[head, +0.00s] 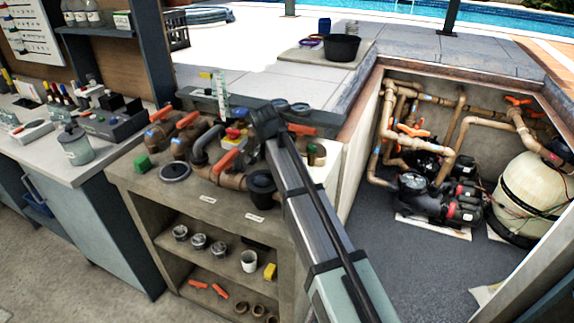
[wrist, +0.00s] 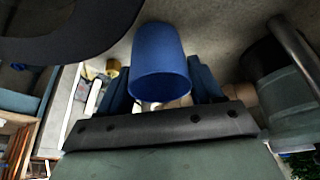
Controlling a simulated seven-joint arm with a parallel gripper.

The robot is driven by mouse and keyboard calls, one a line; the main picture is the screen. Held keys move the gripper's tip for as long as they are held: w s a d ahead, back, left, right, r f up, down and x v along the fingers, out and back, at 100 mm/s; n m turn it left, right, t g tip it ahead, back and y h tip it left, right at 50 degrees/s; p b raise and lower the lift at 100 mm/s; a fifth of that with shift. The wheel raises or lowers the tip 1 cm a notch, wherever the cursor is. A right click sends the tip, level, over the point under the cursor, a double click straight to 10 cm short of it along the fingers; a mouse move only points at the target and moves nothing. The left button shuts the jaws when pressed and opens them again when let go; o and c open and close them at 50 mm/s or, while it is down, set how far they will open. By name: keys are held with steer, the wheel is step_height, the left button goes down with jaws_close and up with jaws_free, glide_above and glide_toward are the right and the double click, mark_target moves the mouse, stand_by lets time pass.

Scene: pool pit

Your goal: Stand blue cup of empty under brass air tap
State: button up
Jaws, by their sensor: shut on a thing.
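A blue cup (wrist: 160,58) sits between the two fingers of my gripper (wrist: 163,88) in the wrist view, and the gripper is shut on it. The cup's wider end is toward the palm. In the head view my gripper (head: 265,120) is over the pipework on the bench, and my arm hides the cup there. A small brass-coloured fitting (wrist: 113,67) shows left of the cup in the wrist view. I cannot tell whether it is the brass air tap, and I cannot pick the tap out in the head view.
Pipes with orange handles (head: 227,160) crowd the bench (head: 135,180) around my gripper. A black pot (head: 262,186) stands at its front. A pump pit (head: 375,225) is at the right. A black tub (head: 341,48) stands on the paving behind.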

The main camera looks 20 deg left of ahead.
steer(key=shift+f, duration=0.15)
steer(key=o, duration=1.1)
steer(key=v, duration=1.2)
steer(key=shift+s, duration=0.1)
